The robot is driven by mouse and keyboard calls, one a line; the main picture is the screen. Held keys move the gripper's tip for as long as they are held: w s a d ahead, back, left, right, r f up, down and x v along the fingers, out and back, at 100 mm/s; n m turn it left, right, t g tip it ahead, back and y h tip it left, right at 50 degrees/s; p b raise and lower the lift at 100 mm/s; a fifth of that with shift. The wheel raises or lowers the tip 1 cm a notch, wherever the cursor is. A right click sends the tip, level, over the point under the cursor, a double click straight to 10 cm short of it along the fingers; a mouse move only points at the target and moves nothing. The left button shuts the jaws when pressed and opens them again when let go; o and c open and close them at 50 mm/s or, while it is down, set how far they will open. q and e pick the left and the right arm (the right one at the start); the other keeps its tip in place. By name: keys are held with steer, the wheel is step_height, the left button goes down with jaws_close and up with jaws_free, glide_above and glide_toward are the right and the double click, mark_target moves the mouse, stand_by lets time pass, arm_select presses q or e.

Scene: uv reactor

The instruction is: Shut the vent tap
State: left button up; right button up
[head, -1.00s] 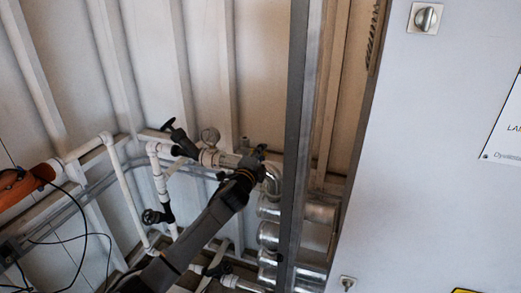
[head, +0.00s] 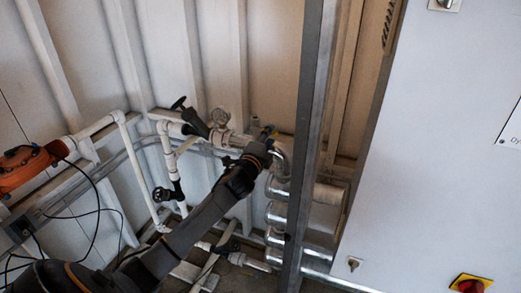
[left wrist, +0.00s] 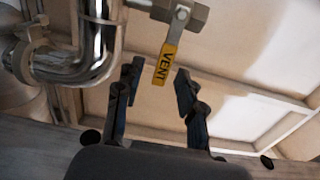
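The vent tap shows in the left wrist view: a metal valve body (left wrist: 186,14) with a lever hanging down in a yellow sleeve (left wrist: 165,64) marked VENT. The lever lies in line with the gap between my left gripper's fingers, near their tips. My left gripper (left wrist: 157,78) is open, with dark fingers on either side of the lever; I cannot tell how deep the lever sits between them. In the head view my left gripper (head: 264,138) is at the top of the shiny pipe elbow, and its fingers and the tap are mostly hidden. My right gripper is not in view.
A shiny bent pipe (left wrist: 100,40) is close left of the fingers. In the head view a grey upright post (head: 306,150) stands right of the gripper, before a light cabinet (head: 425,150) with a red-and-yellow switch (head: 471,285). White pipes (head: 135,175) run at left.

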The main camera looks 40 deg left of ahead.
arm_select(q)
steer(key=v, duration=0.9)
steer(key=shift+s, duration=0.2)
steer(key=shift+d, duration=0.1)
